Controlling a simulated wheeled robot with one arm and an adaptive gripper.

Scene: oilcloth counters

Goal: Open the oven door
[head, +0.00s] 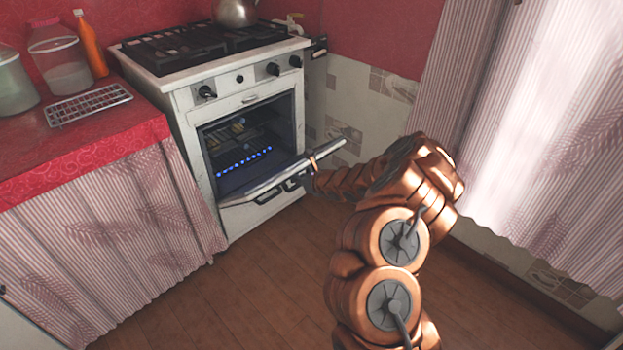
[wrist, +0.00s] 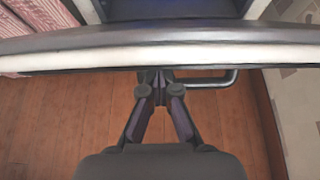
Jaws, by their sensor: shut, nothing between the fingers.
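The white oven (head: 245,110) stands against the red wall, and its cavity shows a rack and a row of blue flames. The oven door (head: 268,186) is tilted well down and outward from the cavity. My gripper (head: 300,184) is at the door's outer side, near its handle. In the wrist view the door's edge (wrist: 120,57) crosses the top, and the dark handle (wrist: 222,80) shows just below it. My gripper (wrist: 158,88) is shut and empty, its tips close to the door edge beside the handle. I cannot tell whether they touch the door.
A kettle (head: 236,12) stands on the hob. The red-clothed counter (head: 150,132) at left holds a wire rack (head: 88,104), glass jars (head: 60,65) and an orange bottle (head: 91,45). A curtain (head: 520,120) hangs at right. The wooden floor (head: 240,290) before the oven is clear.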

